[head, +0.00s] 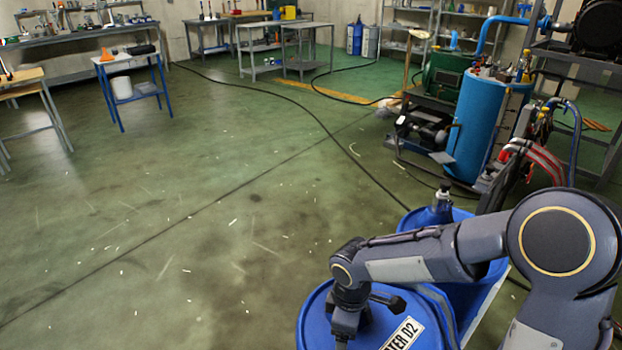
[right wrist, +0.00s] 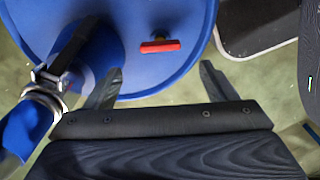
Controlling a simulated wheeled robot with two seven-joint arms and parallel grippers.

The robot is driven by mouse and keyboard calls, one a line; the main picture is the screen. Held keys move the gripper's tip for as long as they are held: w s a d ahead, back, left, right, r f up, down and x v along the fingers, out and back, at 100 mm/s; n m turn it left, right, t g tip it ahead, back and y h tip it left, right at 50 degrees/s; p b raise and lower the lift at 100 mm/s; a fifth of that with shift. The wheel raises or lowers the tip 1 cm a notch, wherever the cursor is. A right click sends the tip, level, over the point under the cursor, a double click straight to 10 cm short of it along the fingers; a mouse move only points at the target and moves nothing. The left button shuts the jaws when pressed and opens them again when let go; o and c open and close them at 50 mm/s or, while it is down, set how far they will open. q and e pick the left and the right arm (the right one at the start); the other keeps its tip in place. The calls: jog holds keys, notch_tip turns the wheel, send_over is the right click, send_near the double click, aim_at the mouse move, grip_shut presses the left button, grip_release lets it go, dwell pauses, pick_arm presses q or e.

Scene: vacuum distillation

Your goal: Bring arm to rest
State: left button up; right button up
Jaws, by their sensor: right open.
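My right arm (head: 430,255) comes in from the right in the head view and reaches over a blue drum (head: 405,330) whose label ends in "TER D2". Its gripper (head: 343,338) points down at the bottom edge, and its tips are cut off there. In the right wrist view the same gripper (right wrist: 160,85) has its two dark fingers spread wide, with nothing held between them. A red handle (right wrist: 160,46) on a blue round lid (right wrist: 150,12) shows beyond the fingers. My left gripper is not in view.
A blue hose or pipe with a metal clamp (right wrist: 45,98) is left of the fingers. A second blue container (head: 465,285) stands beside the drum. A blue tank (head: 478,125) and pumps are at the right. Cables cross the mostly clear green floor (head: 190,220). Benches line the back.

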jog(key=s+d+r+m+t+y, duration=0.25)
jog(key=s+d+r+m, duration=0.25)
jog(key=s+r+m, duration=0.25)
jog(key=s+d+r+m+t+y, duration=0.1)
jog(key=s+d+r+m+t, duration=0.25)
jog(key=s+r+m, duration=0.4)
pick_arm(q)
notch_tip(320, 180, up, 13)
jog(key=p, duration=1.3)
pick_arm(e)
notch_tip(320, 180, up, 12)
jog(key=s, duration=0.1)
jog(key=shift+s+d+f, duration=0.2)
jog(key=shift+d+f, duration=0.05)
jog(key=shift+d, duration=0.05)
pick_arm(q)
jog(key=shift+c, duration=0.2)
